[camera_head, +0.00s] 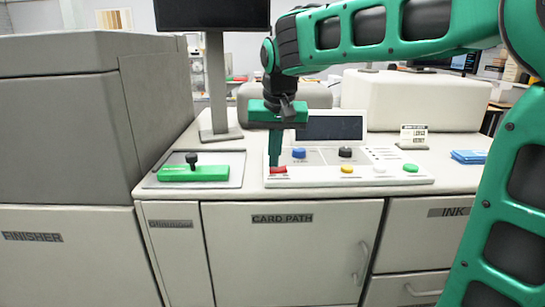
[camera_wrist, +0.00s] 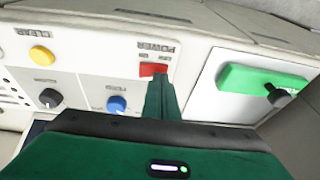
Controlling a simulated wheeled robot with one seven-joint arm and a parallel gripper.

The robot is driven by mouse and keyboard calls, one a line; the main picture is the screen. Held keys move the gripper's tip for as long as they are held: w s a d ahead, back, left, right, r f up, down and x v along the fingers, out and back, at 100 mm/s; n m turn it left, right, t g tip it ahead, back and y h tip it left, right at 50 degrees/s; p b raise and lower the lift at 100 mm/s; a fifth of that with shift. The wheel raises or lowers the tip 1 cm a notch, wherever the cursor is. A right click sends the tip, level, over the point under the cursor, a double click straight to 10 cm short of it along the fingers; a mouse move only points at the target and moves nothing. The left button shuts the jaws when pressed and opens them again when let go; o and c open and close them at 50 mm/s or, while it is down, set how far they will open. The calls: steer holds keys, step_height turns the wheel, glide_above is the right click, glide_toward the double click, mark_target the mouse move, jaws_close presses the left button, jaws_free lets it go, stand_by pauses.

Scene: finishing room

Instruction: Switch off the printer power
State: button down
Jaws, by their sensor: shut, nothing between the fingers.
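The red power switch (camera_head: 278,170) sits at the front left of the white control panel (camera_head: 330,181). In the wrist view the red switch (camera_wrist: 153,69) lies beside the printed word POWER. My gripper (camera_head: 274,164) points down with its fingers together and nothing between them. Its tips are at the switch's back edge and look very close to it or touching. In the wrist view the gripper fingertips (camera_wrist: 159,78) cover part of the switch. I cannot tell which way the switch is set.
A blue knob (camera_head: 299,153), a black knob (camera_head: 345,153), a yellow button (camera_head: 347,169) and a green button (camera_head: 410,168) share the panel. A green lever block (camera_head: 193,173) lies to the left. A monitor post (camera_head: 217,85) stands behind. Blue cards (camera_head: 468,156) lie at the right.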

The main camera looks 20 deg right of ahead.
mark_target(283, 167)
steer(key=shift+s+d+f, duration=0.1)
steer(key=shift+d+f, duration=0.05)
steer(key=shift+s+d, duration=0.15)
steer(key=shift+d, duration=0.5)
steer(key=shift+r, duration=0.2)
steer(key=r, duration=0.4)
steer(key=shift+d+r, duration=0.2)
steer(key=shift+d, duration=0.1)
steer(key=v, duration=0.9)
steer(key=shift+r, duration=0.2)
steer(key=shift+s, duration=0.15)
